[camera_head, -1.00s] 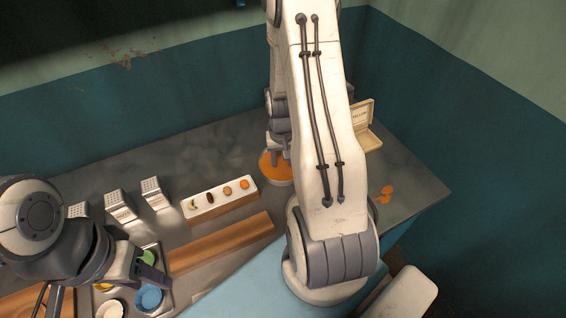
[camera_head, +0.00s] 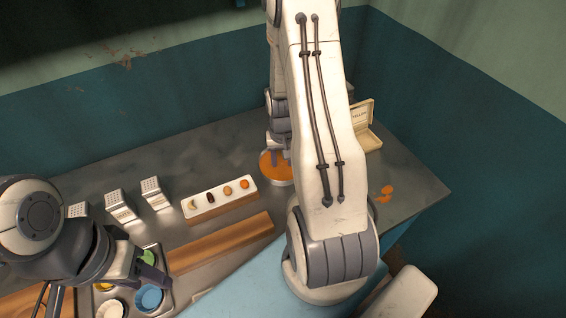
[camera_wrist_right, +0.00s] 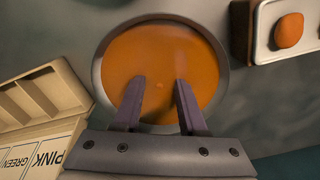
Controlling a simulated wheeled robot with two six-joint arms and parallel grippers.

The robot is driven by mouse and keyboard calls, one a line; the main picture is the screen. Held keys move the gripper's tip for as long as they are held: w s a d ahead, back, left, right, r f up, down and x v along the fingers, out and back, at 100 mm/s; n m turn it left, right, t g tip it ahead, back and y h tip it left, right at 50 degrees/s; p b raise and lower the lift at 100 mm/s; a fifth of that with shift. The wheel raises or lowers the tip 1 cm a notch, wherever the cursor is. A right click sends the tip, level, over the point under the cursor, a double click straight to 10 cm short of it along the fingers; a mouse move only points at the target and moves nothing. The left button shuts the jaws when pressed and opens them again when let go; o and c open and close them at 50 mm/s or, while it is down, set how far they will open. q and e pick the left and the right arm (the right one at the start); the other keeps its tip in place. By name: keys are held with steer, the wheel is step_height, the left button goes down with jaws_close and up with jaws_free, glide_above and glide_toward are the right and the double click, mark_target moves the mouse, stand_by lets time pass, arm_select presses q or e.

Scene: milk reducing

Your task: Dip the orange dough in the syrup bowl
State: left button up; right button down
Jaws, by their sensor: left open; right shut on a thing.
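The syrup bowl is round with a grey rim and orange syrup; it stands at the back of the counter in the head view (camera_head: 270,166) and fills the upper middle of the right wrist view (camera_wrist_right: 98,68). My right gripper (camera_wrist_right: 161,80) is over the bowl, pointing into it. Its fingers are shut on the orange dough, which barely stands out against the same-coloured syrup, so I cannot tell whether it touches the syrup. My right arm hides part of the bowl in the head view. My left gripper (camera_head: 103,282) is open and empty over the paint-like cups at the lower left.
A white-topped block (camera_head: 218,203) with several small food pieces stands left of the bowl. A cream box with colour labels (camera_head: 362,132) is right of it. Metal graters (camera_head: 120,205), a wooden board (camera_head: 220,243) and a tray of coloured cups (camera_head: 175,296) lie leftward.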

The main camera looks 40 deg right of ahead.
steer(key=shift+r+p, duration=3.1)
steer(key=shift+r, duration=0.6)
steer(key=shift+r, duration=0.15)
step_height(320, 180, up, 4)
steer(key=p, duration=0.3)
